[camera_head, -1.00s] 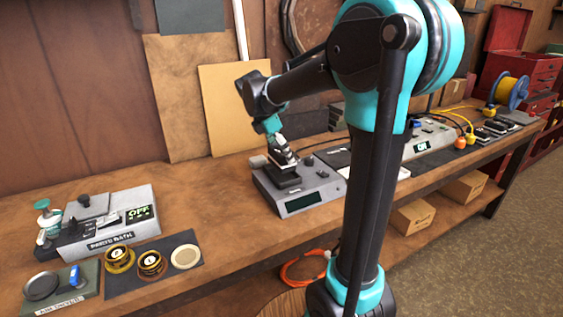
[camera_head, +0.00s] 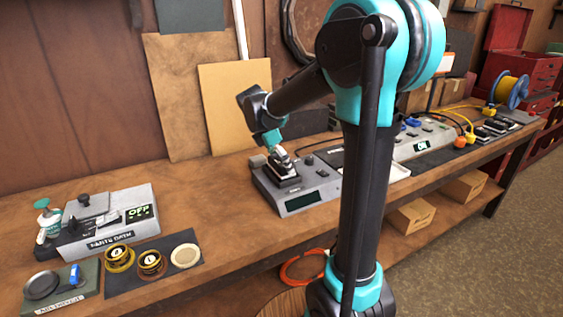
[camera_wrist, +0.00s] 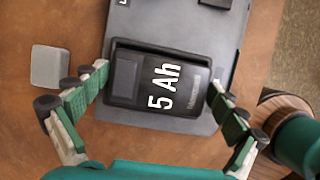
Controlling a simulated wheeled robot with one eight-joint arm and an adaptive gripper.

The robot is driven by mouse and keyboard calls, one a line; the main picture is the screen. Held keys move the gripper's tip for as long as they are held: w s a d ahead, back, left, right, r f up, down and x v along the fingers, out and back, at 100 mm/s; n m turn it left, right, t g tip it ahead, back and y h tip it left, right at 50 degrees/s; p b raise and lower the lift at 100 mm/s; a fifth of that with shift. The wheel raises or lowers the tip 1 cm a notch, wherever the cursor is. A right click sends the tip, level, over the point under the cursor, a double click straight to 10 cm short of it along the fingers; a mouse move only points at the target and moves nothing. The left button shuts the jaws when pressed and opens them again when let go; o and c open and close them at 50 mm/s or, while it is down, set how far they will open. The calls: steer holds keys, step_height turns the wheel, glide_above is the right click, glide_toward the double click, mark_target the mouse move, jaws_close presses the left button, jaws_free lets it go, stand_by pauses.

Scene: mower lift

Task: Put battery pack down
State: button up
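The battery pack (camera_wrist: 158,82), black with "5 Ah" in white, lies label up at a grey device (camera_wrist: 225,60) in the wrist view. My gripper (camera_wrist: 160,85) has one green-padded finger at each side of the pack, and both tips appear to touch its sides. In the head view, my gripper (camera_head: 280,154) points down over the grey device (camera_head: 306,200), which has a dark display on its front. The pack (camera_head: 286,173) is low on the device there, partly hidden by the fingers. Its underside is hidden, so I cannot tell whether it is fully seated.
A small grey block (camera_wrist: 49,66) lies left of the device in the wrist view. A parts bath (camera_head: 110,225) reading OFF and a dark mat (camera_head: 197,270) with round parts are at the bench's left. Bare bench lies between mat and device.

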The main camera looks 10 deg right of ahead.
stand_by(0.3)
steer(key=v, duration=1.2)
steer(key=shift+r, duration=0.4)
